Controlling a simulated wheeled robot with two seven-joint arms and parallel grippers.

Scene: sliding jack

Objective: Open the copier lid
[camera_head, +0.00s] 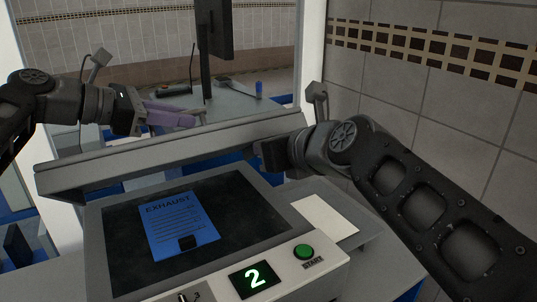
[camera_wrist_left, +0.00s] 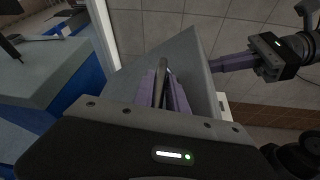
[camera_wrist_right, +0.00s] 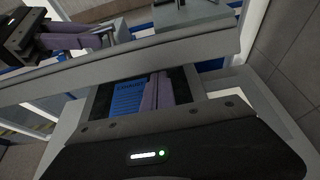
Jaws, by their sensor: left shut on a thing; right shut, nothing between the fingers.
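The copier lid (camera_head: 80,178) is a long grey panel, raised above the copier glass (camera_head: 120,250) and seen nearly edge-on. My left gripper (camera_head: 175,116) is at the lid's far side, left of its middle. In the left wrist view its purple fingers (camera_wrist_left: 165,90) are shut on a thin dark bar, which looks like the lid handle (camera_wrist_left: 162,75), beside the grey lid (camera_wrist_left: 196,62). My right gripper is near the lid's right end; its fingers are hidden in the head view. In the right wrist view its purple fingers (camera_wrist_right: 157,93) are shut and empty, over the glass.
A blue sheet (camera_head: 178,222) marked EXHAUST lies on the glass. The front panel has a green START button (camera_head: 303,251) and a display (camera_head: 255,278) reading 2. White paper (camera_head: 325,216) lies at right. A desk with a monitor (camera_head: 213,30) stands behind. A tiled wall closes off the right.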

